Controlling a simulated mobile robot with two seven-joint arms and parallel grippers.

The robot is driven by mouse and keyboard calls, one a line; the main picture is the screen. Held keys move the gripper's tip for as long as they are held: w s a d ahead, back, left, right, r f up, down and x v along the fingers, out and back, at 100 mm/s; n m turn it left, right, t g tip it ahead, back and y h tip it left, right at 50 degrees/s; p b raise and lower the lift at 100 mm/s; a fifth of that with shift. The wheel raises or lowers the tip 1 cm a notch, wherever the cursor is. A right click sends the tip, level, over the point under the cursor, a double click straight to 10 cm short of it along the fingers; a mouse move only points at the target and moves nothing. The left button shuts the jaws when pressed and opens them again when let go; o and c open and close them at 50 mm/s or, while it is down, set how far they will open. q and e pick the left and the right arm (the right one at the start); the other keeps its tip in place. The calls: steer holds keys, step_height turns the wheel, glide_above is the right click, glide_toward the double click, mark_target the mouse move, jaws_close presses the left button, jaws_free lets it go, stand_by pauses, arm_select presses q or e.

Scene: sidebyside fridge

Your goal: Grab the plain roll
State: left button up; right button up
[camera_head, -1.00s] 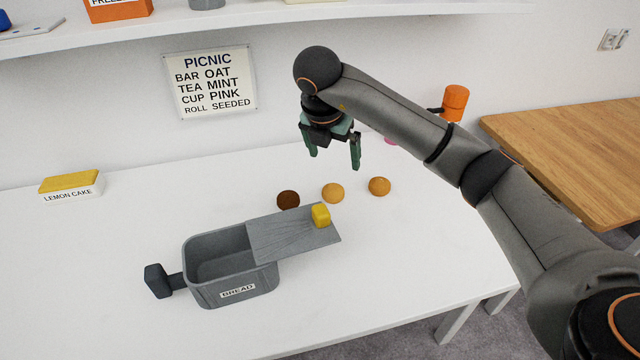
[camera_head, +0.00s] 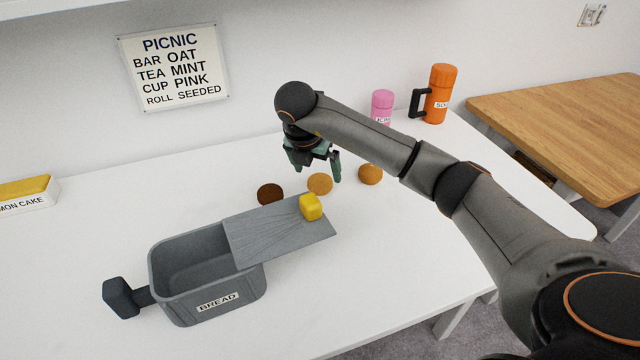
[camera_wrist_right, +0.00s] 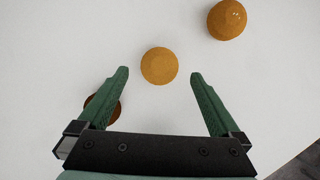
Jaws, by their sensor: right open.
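Three round rolls sit in a row on the white table. The middle one is a plain tan roll (camera_head: 320,184). In the right wrist view this plain roll (camera_wrist_right: 159,66) has a smooth top. The right-hand roll (camera_head: 370,174) is tan; pale specks show on it in the wrist view (camera_wrist_right: 227,18). The left one is a dark brown roll (camera_head: 270,194), partly behind a finger in the wrist view (camera_wrist_right: 103,108). My right gripper (camera_head: 314,172) is open and empty above the plain roll, which appears between its fingertips (camera_wrist_right: 160,73). My left gripper is out of view.
A grey bread box (camera_head: 207,304) stands in front, its lid (camera_head: 275,238) slid right with a yellow block (camera_head: 311,207) on it. A pink cup (camera_head: 382,106) and an orange flask (camera_head: 440,94) stand behind my arm. A lemon cake box (camera_head: 25,196) is far left.

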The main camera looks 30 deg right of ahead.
mark_target(320, 177)
steer(key=x, duration=0.4)
steer(key=shift+w+d+f, duration=0.15)
steer(key=shift+d+f, duration=0.1)
steer(key=shift+f, duration=0.05)
steer(key=c, duration=1.3)
